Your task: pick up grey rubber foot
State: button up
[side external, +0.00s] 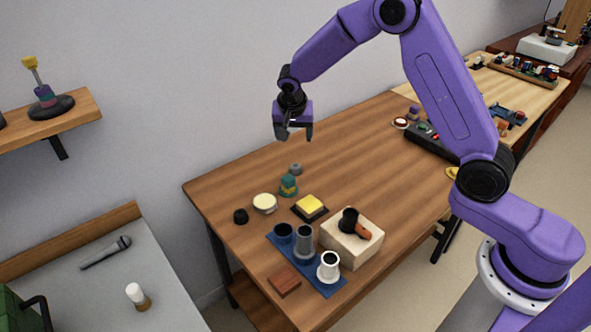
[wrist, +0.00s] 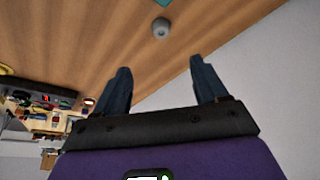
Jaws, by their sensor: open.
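The grey rubber foot (side external: 296,168) is a small grey round piece on the wooden table, just behind a teal and olive stacked piece (side external: 288,186). In the wrist view the foot (wrist: 161,28) lies on the wood beyond the fingertips, roughly centred between them, with a dark spot on its face. My gripper (side external: 295,137) is above the table's back part, higher than the foot and apart from it. Its two dark fingers (wrist: 160,68) are spread with nothing between them.
A cream round piece (side external: 265,203), a black piece (side external: 240,216) and a yellow-topped block (side external: 310,207) stand nearby. Farther forward are a blue tray (side external: 330,290) with cylinders and a pale wooden block (side external: 347,252). A wall runs behind the table. Wood left of the foot is clear.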

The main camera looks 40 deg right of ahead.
send_over(295, 166)
jog(key=s+a, duration=0.1)
jog(key=s, duration=0.1)
jog(key=shift+m, duration=0.3)
notch_tip(295, 166, down, 12)
jog(key=shift+w+r, duration=0.1)
jog(key=shift+a+x, duration=0.15)
jog(key=shift+x, duration=1.15)
jog(key=shift+a+x, duration=0.1)
jog(key=shift+x, duration=1.2)
jog(key=c, duration=1.1)
